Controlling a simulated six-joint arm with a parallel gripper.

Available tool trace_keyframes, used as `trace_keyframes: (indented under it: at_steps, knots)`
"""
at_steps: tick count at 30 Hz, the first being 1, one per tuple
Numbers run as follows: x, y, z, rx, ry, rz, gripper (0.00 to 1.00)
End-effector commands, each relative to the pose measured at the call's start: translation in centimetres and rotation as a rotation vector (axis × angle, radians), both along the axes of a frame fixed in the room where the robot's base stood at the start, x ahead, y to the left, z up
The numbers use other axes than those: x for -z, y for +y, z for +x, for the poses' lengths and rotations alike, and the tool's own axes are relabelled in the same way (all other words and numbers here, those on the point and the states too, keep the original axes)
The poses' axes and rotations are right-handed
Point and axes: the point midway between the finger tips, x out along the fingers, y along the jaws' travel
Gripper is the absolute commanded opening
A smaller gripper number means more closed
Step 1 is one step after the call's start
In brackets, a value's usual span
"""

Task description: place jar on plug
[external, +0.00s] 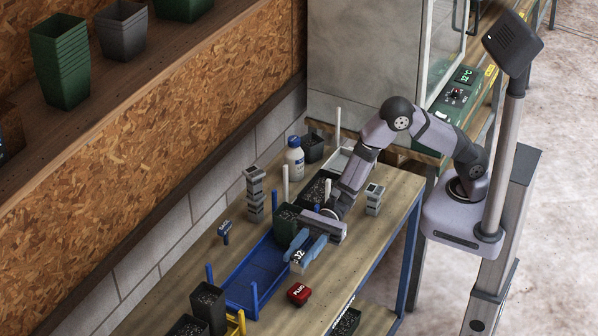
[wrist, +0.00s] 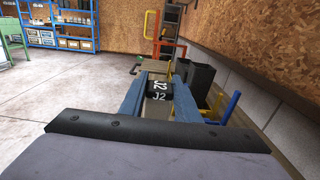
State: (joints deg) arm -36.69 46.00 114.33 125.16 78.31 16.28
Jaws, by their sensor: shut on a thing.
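The jar, a small block-like piece marked J2, shows between my gripper's fingers in the wrist view (wrist: 158,90) and below them in the external view (external: 297,262). My gripper (external: 306,249) has blue fingers shut on the jar, one on each side; the fingers also show in the wrist view (wrist: 157,98). A red piece marked PLUG (external: 298,293) lies on the bench, just in front of the jar in the external view. The jar is apart from the plug, and its height above the bench is hard to tell. I cannot make out the plug in the wrist view.
A blue tray (external: 258,275) with upright posts lies left of the gripper. Dark pots (external: 208,305) stand near the yellow frame (external: 237,324). A blue marked piece (external: 224,232), a white bottle (external: 294,157) and grey stacks (external: 254,190) stand further back. Bare bench surrounds the plug.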

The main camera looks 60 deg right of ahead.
Motion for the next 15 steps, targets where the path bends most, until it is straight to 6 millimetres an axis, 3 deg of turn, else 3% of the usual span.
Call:
trace_keyframes:
  at_steps: [7,15]
  knots:
    - [2.8,0.0,0.0,0.000,0.001,-0.001,0.07]
    - [3.4,0.0,0.1,0.000,-0.002,0.001,0.07]
